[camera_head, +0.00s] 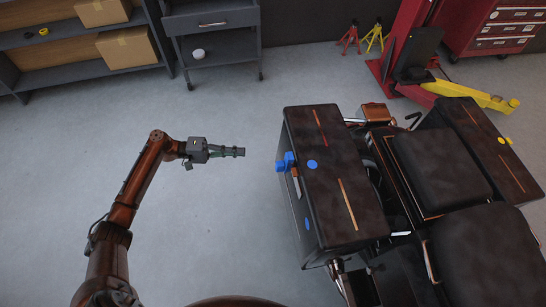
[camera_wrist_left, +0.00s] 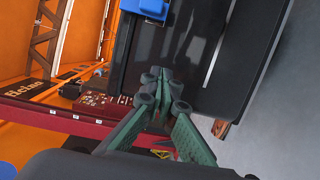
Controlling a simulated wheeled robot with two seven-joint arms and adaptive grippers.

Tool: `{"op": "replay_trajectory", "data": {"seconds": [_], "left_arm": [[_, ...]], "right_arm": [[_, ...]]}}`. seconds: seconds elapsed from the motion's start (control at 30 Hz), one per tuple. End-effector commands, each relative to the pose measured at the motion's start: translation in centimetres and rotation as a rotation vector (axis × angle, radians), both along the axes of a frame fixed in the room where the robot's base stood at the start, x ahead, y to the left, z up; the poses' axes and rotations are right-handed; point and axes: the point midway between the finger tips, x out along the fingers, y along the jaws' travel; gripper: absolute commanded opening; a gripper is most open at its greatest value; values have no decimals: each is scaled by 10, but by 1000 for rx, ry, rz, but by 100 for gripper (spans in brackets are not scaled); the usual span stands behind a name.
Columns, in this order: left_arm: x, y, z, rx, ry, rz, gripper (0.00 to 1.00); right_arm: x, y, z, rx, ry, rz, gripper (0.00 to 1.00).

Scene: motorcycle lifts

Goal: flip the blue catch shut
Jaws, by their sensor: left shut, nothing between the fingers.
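The blue catch (camera_head: 286,161) sits on the left edge of a dark side case (camera_head: 335,190) and stands out from it. A blue piece also shows at the top of the left wrist view (camera_wrist_left: 152,9), on the dark case. My left gripper (camera_head: 242,152) is shut and empty, to the left of the catch with a gap between them. Its green fingers (camera_wrist_left: 158,82) meet at the tips in the left wrist view, below the blue piece. My right gripper is not in view.
A blue dot (camera_head: 312,164) marks the case top. A motorcycle seat (camera_head: 440,165) and a second case with a yellow dot (camera_head: 502,168) lie to the right. A dark cart (camera_head: 212,35) and shelves stand behind. The floor around my left arm is clear.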

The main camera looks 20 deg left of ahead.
Motion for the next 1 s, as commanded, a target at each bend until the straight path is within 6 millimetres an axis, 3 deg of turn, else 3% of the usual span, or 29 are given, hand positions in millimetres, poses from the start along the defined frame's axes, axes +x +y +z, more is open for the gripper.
{"op": "replay_trajectory", "data": {"seconds": [0.1,0.2,0.57,0.73,1.0], "left_arm": [[-1,-6,23,-37,-32,-44,0],[-1,-8,30,-47,-40,-53,0],[1,-14,29,-45,-38,-50,0],[9,-37,26,-45,-37,-52,0],[28,-89,24,-44,-36,-52,0]], "right_arm": [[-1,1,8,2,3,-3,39],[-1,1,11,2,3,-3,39],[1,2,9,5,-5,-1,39],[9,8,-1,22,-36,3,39],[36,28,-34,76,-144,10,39]]}}
